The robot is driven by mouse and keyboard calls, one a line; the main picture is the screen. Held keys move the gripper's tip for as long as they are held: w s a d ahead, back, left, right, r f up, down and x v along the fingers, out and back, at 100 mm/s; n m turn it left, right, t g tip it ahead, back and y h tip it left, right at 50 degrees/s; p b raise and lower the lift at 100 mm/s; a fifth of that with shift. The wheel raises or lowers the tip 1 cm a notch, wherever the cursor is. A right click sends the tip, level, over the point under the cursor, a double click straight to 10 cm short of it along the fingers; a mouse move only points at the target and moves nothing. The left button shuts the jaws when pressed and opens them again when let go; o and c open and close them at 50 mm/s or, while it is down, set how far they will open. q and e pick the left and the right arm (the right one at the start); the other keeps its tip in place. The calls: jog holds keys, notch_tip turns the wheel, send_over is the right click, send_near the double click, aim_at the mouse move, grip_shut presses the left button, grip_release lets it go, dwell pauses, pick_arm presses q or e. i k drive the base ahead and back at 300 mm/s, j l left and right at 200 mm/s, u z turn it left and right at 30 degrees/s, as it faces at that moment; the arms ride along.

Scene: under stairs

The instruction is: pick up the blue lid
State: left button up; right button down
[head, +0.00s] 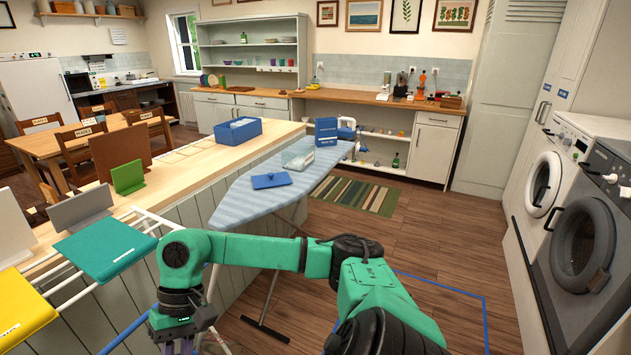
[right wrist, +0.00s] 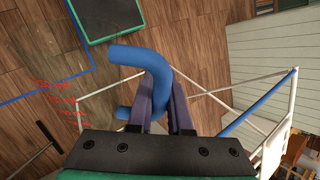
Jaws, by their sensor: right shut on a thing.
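The blue lid (head: 270,180), flat with a small raised handle, lies on the striped ironing board (head: 240,205) near its middle. A clear glass container (head: 297,158) stands just behind it. My right gripper (head: 178,346) hangs low at the bottom left of the head view, well in front of and below the lid. The fingers hide part of the tube. The lid is not in the wrist view. My left gripper is not in view.
A blue box (head: 328,132) stands at the board's far end. A long wooden counter (head: 190,170) runs along the left, holding a blue bin (head: 238,131). A white drying rack (head: 100,285) is close by. Washing machines (head: 580,230) line the right. Open floor lies between.

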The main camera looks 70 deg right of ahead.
aim_at(271, 179)
jog(key=l+z, duration=0.1)
jog(key=l, duration=0.35)
jog(key=l+z, duration=0.1)
jog(key=l, duration=0.3)
jog(key=i+l+z, duration=0.1)
jog(key=l, duration=0.35)
jog(key=l+z, duration=0.1)
jog(key=l, duration=0.35)
jog(key=i+l+z, duration=0.1)
jog(key=l, duration=0.3)
jog(key=i+l+z, duration=0.1)
jog(key=l, duration=0.3)
jog(key=i+l+z, duration=0.1)
jog(key=l, duration=0.3)
jog(key=i+l+z, duration=0.1)
jog(key=l, duration=0.3)
jog(key=i, duration=0.1)
